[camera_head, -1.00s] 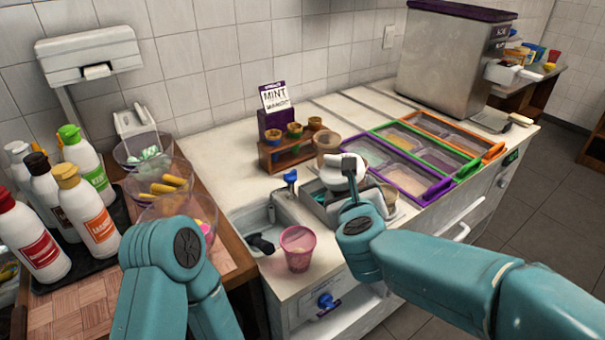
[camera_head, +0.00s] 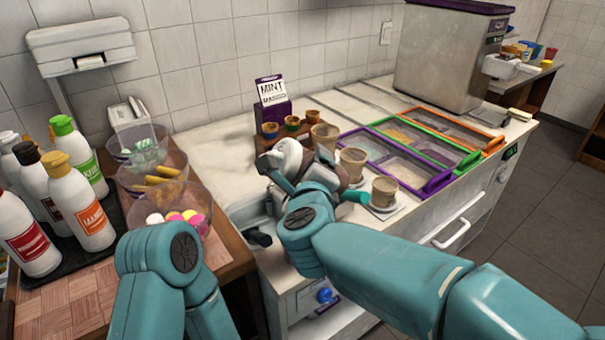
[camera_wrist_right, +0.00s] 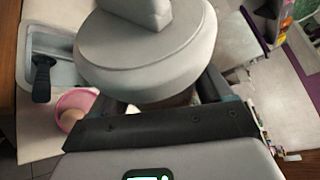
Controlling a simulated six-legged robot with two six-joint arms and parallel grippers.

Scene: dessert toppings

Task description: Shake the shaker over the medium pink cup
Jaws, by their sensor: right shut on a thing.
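The pale grey, round-topped shaker (camera_wrist_right: 150,60) fills the upper middle of the right wrist view, and its white rounded part (camera_head: 290,156) shows in the head view. My right gripper (camera_wrist_right: 167,102) is shut on it, though the contact is mostly hidden. The pink cup (camera_wrist_right: 78,98) stands upright to the left of and below the shaker in the right wrist view, with a pale scoop inside. In the head view my right arm hides this cup. My left arm shows at the lower left; its gripper is out of view.
A sink (camera_wrist_right: 55,70) with a dark handle lies near the pink cup. Tan cups (camera_head: 352,165) stand right of the shaker, before the topping trays (camera_head: 420,150). Bottles (camera_head: 75,200) and clear bowls (camera_head: 150,185) crowd the left. The white counter behind is partly clear.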

